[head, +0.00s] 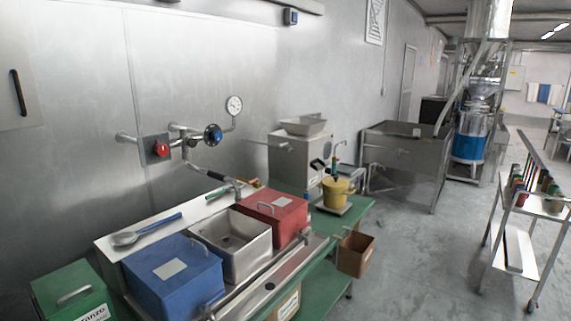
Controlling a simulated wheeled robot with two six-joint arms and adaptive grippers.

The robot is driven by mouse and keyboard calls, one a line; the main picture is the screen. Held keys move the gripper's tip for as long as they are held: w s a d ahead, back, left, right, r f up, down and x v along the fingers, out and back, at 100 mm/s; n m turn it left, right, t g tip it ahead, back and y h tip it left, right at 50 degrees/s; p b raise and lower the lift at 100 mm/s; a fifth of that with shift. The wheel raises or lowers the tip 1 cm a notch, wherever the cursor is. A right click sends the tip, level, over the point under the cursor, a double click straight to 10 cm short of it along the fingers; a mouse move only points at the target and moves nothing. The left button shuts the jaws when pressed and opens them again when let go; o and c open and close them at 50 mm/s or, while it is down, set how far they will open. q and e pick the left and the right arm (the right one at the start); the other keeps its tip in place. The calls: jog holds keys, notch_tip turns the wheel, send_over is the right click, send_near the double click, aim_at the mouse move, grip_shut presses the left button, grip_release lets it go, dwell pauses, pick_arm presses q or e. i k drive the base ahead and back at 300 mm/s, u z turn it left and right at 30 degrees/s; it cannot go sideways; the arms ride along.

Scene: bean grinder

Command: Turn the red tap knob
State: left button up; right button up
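A round white pressure gauge (234,105) stands above the blue knob on a thin bent pipe. Nothing touches the red knob. Neither of my grippers shows in the head view.
Below the tap, a green bench holds a blue lidded box (175,280), an open steel basin (232,253), a red lidded box (270,204) and a ladle (125,238). A yellow pot (336,193) and a steel grinder (298,160) stand to the right.

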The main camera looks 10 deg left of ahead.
aim_at(162, 150)
jog(key=u, duration=2)
jog(key=i, duration=0.45)
jog(key=z, duration=1.75)
